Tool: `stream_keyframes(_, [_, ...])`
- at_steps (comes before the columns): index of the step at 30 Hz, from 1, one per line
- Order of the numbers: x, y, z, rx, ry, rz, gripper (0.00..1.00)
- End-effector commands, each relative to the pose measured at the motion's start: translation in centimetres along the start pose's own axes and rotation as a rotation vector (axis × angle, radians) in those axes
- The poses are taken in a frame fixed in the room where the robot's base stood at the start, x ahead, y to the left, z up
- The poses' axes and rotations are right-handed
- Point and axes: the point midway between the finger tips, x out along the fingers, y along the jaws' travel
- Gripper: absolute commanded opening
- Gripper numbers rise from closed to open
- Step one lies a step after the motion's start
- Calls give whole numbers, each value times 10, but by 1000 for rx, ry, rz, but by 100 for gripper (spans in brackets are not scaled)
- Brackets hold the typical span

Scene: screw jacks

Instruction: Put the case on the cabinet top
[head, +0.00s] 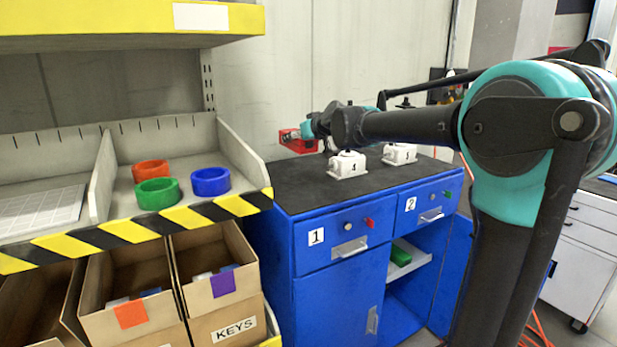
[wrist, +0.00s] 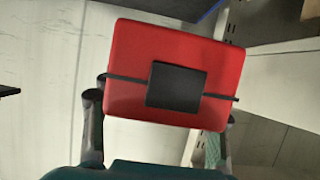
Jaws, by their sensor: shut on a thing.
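The red case (wrist: 130,70) has a black rectangular pad on its face and fills the middle of the wrist view. My gripper (wrist: 162,108) is shut on it, with one dark finger at each side. In the head view the case (head: 296,142) shows small at the end of my arm, partly hidden by my gripper (head: 310,131). The blue cabinet has a dark flat top (head: 300,186). The case appears above the back left part of this top, against the pale wall. I see no contact between them.
Two white screw jacks (head: 346,166) (head: 400,154) stand on the cabinet top. The top's front left is clear. To the left, a shelf (head: 123,207) with striped edge holds an orange ring (head: 151,168), a green ring (head: 158,194) and a blue ring (head: 210,182), above cardboard boxes (head: 222,296).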

Motion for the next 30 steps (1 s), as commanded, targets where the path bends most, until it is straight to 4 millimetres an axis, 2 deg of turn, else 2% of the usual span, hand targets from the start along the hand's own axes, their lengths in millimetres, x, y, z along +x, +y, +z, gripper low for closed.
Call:
stream_keyframes(6, [20,0,48,0,1,0,12])
stream_keyframes(12, [36,0,86,0,1,0,12])
stream_keyframes(20, [44,0,105,0,1,0,12])
stream_keyframes(27, [55,0,133,0,1,0,12])
stream_keyframes(30, [56,0,137,0,1,0,12])
